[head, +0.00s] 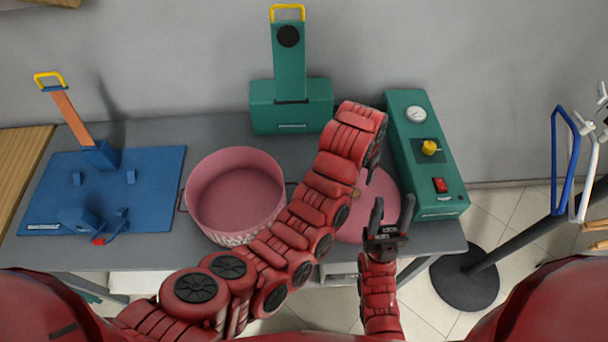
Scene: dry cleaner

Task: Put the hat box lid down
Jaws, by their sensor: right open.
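The round pink hat box (235,228) stands upright and open on the grey table, its inside empty. The flat pink hat box lid (384,188) appears to lie on the table to the right of the box, with a small brownish knob near its middle. My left arm crosses over the lid and hides its left and far parts. Only a dark part of my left gripper (373,162) shows beyond the lid; its jaws are not clear. My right gripper (391,212) is open and empty, its fingers pointing away from me over the lid's right near edge.
A green control box (420,165) with gauge and knobs stands right of the lid. A green press (290,105) is at the back. A blue board (150,165) with a lever tool is left. A stand with hangers (468,278) stands right of the grey table (130,255).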

